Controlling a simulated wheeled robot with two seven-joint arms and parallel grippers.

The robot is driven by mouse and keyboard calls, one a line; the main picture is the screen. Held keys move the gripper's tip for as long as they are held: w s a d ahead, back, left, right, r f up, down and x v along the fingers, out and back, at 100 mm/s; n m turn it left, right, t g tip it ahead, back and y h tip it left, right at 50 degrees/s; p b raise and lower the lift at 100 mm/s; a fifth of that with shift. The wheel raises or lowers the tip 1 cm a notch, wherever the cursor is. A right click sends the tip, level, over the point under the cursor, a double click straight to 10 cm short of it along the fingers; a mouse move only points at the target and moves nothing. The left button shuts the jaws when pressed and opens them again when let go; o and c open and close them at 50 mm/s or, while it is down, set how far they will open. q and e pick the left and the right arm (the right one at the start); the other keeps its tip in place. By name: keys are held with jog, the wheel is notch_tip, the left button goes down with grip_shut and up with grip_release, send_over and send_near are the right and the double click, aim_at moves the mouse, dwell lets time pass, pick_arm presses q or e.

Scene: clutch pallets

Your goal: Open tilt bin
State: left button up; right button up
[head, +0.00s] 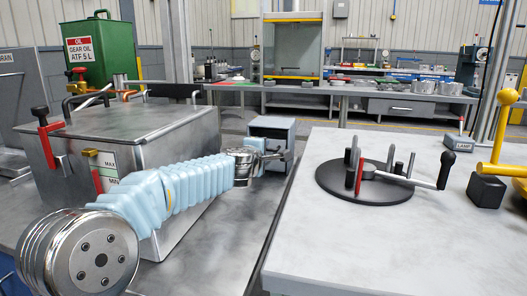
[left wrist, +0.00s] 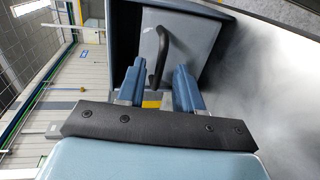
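The tilt bin (head: 271,126) is a small blue-grey box on the steel bench in the head view, beyond my left arm. In the left wrist view its light grey front panel (left wrist: 195,45) sits inside a dark blue frame, with a black curved handle (left wrist: 163,48) on it. My left gripper (head: 282,155) is at the bin's front. In the left wrist view its two blue fingers (left wrist: 159,72) are apart, with the lower end of the handle between them and gaps on both sides. Contact with the handle does not show. My right gripper is not in view.
A large steel tank (head: 125,135) stands left, behind my left arm. A pale table (head: 320,235) at right holds a black round fixture (head: 335,190) with upright pins and a lever. A yellow-handled tool (head: 497,140) stands at the right edge. A green oil can (head: 98,50) stands behind.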

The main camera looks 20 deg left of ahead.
pick_arm(q)
jog(key=shift+w+f, duration=0.1)
jog(key=shift+w, duration=0.5)
grip_shut()
dwell(1.1)
